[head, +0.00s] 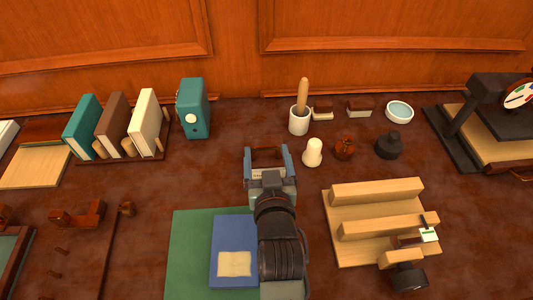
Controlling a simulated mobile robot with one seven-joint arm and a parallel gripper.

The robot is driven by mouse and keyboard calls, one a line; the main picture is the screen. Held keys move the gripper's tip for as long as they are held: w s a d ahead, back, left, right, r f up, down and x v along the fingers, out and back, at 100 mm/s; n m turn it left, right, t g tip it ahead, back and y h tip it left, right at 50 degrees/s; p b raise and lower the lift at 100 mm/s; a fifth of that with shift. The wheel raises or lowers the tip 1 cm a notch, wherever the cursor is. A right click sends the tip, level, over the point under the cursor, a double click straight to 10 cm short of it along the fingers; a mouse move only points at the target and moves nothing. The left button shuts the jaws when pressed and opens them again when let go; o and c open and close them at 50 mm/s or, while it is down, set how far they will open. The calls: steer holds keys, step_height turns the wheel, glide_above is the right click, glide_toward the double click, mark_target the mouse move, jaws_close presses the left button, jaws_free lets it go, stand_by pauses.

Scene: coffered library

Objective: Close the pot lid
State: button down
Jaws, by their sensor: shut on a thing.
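My gripper (267,155) reaches forward over the table, its two blue-grey fingers apart with a reddish-brown thing (267,153) between them. I cannot tell whether that thing is a lid; my gripper hides most of it. Small vessels stand to the right of my gripper: a dark squat pot (389,147) with a narrow top and a small brown round piece (344,149). A white pot (299,123) with a wooden handle sticking up stands behind them. No separate open lid is clearly visible, and I cannot tell which vessel is the task's pot.
A cream knobbed piece (312,153) stands close to the right of my gripper. A wooden rack (375,221) lies right of my arm, a teal box (193,108) back left. A green mat (190,255) lies front left.

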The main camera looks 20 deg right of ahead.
steer(key=shift+s+d+f+g, duration=0.15)
steer(key=shift+f, duration=0.25)
steer(key=shift+s+d+f+g, duration=0.1)
steer(key=shift+d+f+g, duration=0.05)
steer(key=shift+f, duration=0.2)
steer(key=shift+c, duration=1)
jaws_free()
steer(key=shift+o, duration=0.6)
steer(key=shift+r, duration=0.2)
steer(key=shift+w+a+r, duration=0.1)
steer(key=shift+w, duration=0.05)
steer(key=v, duration=1.3)
steer(key=shift+f, duration=0.25)
